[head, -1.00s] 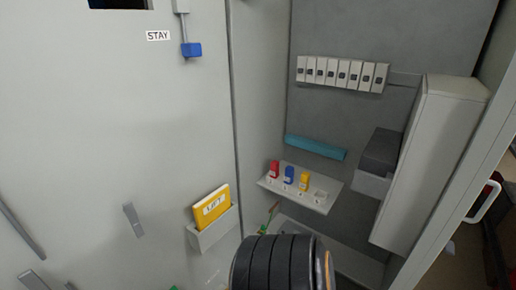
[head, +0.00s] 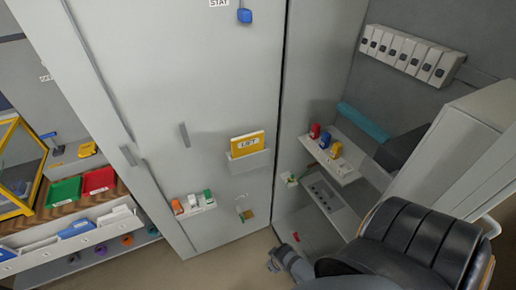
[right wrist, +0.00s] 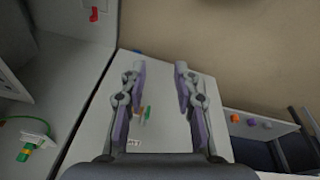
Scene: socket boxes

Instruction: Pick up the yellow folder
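The yellow folder (head: 248,143) stands upright in a grey wall holder (head: 250,160) on the pale cabinet door in the head view. Its white label reads LIFT. My right gripper (head: 271,263) is low at the bottom of the head view, below the folder and apart from it. In the right wrist view, my right gripper (right wrist: 160,68) is open, with nothing between its fingers. I cannot make out the folder in that view. My left gripper is not in view.
A shelf (head: 333,166) with red, blue and yellow items is right of the folder. A small rack (head: 195,208) with orange, white and green items is lower left. A workbench with red (head: 98,180) and green (head: 63,192) trays stands at far left. Brown floor (head: 232,258) shows below.

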